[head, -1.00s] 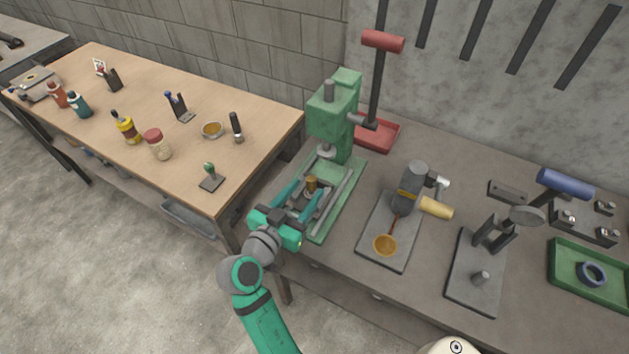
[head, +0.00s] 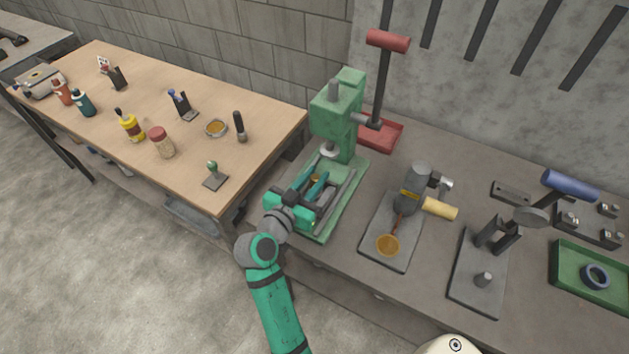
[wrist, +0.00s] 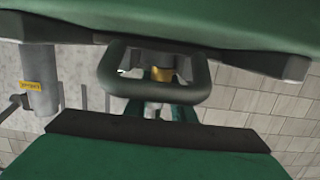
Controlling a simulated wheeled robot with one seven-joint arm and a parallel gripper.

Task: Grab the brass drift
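The brass drift (head: 314,181) is a short brass-coloured piece at the base of the green arbor press (head: 336,125). It is mostly hidden by my gripper in the head view. My gripper (head: 313,180) is low over the press base, its teal fingers pointing toward the press column. The brass shows between or just beyond the fingers; I cannot tell whether they touch it. In the wrist view, the brass (wrist: 162,74) shows through a dark rounded loop near the middle, and the fingertips are mostly hidden.
A wooden table (head: 255,112) with bottles and small tools is at the left.

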